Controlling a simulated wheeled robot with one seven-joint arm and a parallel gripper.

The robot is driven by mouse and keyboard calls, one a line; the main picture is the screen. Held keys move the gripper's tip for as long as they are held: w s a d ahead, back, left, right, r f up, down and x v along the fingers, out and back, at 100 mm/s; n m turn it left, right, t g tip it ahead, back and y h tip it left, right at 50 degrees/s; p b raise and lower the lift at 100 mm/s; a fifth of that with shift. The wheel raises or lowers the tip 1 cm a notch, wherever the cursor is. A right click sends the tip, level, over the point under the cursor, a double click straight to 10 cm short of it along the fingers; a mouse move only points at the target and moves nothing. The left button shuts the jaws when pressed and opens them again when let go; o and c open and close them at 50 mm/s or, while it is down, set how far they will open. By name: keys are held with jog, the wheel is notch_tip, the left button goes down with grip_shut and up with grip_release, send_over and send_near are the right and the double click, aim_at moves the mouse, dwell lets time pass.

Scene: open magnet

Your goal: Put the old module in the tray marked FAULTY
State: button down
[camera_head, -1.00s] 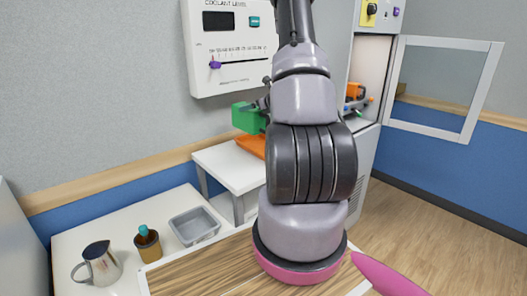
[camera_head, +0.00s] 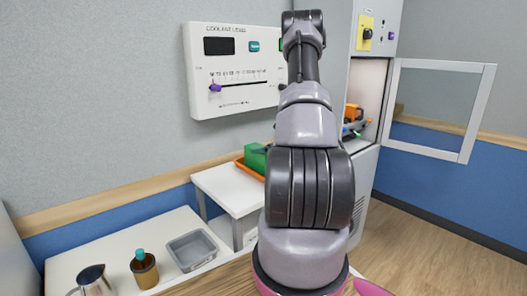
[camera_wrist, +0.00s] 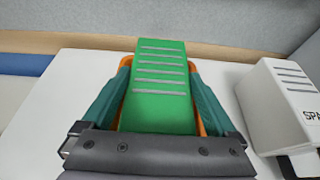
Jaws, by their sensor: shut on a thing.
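The green module (camera_head: 256,158), a ribbed green block, also fills the middle of the wrist view (camera_wrist: 160,98). My gripper (camera_wrist: 160,78) is shut on it, with a teal finger along each side. The module is over or inside an orange tray (camera_head: 240,167) on the white side table; I cannot tell whether it touches the tray floor. In the wrist view the orange rim (camera_wrist: 201,118) shows on both sides of the module. No FAULTY mark is readable. My arm hides the tray's right part in the head view.
A white slotted box (camera_wrist: 280,95) marked "SPA…" stands right of the tray. An open cabinet (camera_head: 368,85) with an orange part (camera_head: 352,112) inside and its door (camera_head: 432,105) swung out is at right.

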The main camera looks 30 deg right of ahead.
jog(key=shift+f, duration=0.25)
grip_release()
jog(key=shift+f, duration=0.1)
